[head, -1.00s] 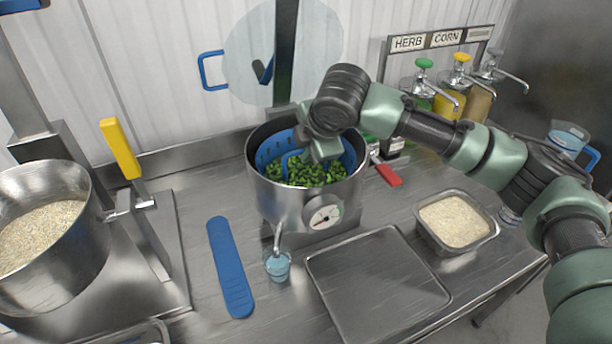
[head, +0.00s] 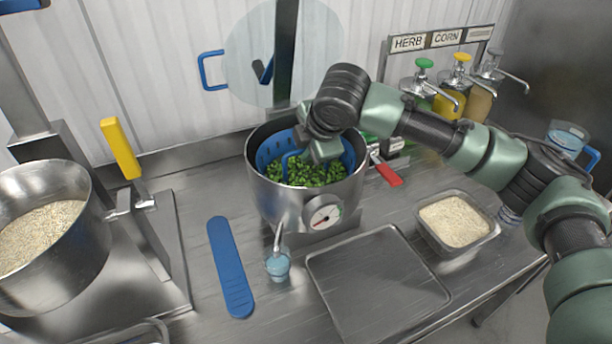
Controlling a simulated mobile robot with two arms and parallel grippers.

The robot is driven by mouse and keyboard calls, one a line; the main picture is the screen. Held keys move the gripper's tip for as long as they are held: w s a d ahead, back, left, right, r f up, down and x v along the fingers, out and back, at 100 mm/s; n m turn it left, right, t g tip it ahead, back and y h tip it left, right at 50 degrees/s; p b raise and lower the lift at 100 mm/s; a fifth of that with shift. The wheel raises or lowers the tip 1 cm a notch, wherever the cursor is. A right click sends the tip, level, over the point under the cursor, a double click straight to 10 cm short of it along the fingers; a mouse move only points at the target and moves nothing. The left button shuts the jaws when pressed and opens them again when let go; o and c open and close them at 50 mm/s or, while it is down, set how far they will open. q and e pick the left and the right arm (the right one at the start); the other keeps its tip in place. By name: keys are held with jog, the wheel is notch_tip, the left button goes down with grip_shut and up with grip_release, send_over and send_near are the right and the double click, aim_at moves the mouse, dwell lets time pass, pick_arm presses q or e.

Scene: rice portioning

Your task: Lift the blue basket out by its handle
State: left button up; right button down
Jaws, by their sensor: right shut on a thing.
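The blue basket (head: 274,150) sits inside a round steel pot (head: 282,203) and holds chopped green vegetables (head: 310,175). Its blue handle (head: 289,162) rises inside the rim. My right gripper (head: 312,160) reaches down into the pot from the right and is shut on the handle. Its fingertips are largely hidden by the wrist and the handle. My left gripper is out of view.
An empty steel tray (head: 378,280) is at front right, beside a pan of rice (head: 455,222). A rice kettle (head: 38,240) with yellow lever (head: 121,149) stands left. Pump bottles (head: 450,100) stand behind.

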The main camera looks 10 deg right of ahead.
jog(key=shift+r, duration=0.15)
jog(key=shift+w+r, duration=0.1)
jog(key=shift+r, duration=0.05)
jog(key=shift+r, duration=0.2)
notch_tip(320, 180, up, 17)
jog(key=b, duration=0.2)
jog(key=s+d+f+b, duration=0.1)
jog(key=s+b, duration=0.1)
jog(key=s, duration=0.7)
jog(key=s+d+f+b, duration=0.1)
jog(key=s+d+b, duration=0.1)
jog(key=s, duration=0.6)
jog(key=shift+s+d+f+b, duration=0.25)
jog(key=shift+s+b, duration=0.1)
jog(key=shift+b, duration=0.35)
